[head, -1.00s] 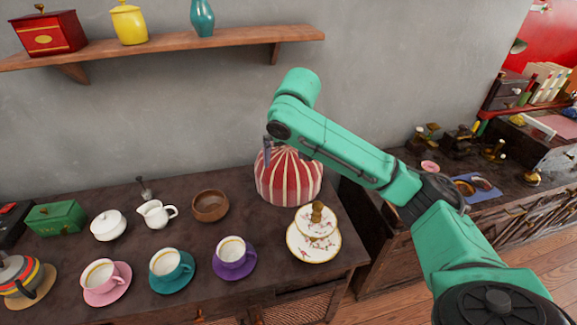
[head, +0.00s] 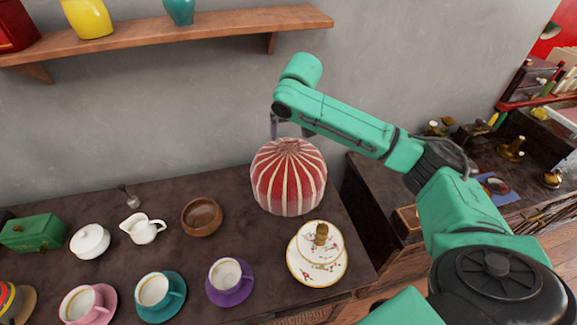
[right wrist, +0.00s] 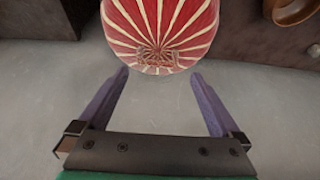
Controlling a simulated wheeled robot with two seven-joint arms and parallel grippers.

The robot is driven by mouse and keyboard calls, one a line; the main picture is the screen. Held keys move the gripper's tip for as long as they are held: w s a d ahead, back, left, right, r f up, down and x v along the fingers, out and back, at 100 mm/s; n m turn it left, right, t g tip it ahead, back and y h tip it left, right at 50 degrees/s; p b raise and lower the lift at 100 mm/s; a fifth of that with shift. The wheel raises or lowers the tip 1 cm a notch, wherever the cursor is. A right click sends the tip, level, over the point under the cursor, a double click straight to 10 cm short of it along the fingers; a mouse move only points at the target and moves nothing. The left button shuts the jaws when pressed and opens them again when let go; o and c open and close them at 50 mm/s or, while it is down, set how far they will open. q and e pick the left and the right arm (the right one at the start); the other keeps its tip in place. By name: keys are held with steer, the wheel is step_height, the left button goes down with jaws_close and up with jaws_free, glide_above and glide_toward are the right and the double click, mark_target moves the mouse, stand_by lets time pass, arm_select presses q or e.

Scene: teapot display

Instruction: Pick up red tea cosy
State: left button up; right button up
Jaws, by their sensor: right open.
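The red tea cosy (head: 289,180), dome-shaped with cream stripes, stands on the dark counter (head: 165,240) near the wall. My right gripper (head: 290,129) is above and behind its top in the head view, partly hidden by my green arm. In the right wrist view my right gripper (right wrist: 160,80) is open with two purple fingers spread. The striped top of the cosy (right wrist: 160,30) lies just past the fingertips, and nothing is held. My left gripper is not in view.
A two-tier cake stand (head: 318,258) stands right in front of the cosy. A brown bowl (head: 201,217) and a purple cup (head: 230,275) are to its left. A wooden shelf (head: 200,38) juts from the wall above. The counter ends just right of the cosy.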

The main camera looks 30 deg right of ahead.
mark_target(289, 141)
steer(key=x, duration=0.2)
steer(key=p+x, duration=0.1)
steer(key=x, duration=0.4)
steer(key=shift+w+d+p, duration=0.4)
steer(key=shift+f, duration=0.3)
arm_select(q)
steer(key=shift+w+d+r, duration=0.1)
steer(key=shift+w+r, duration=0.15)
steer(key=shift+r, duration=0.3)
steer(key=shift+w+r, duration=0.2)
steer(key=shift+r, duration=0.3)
arm_select(e)
steer(key=shift+w, duration=0.1)
jaws_close()
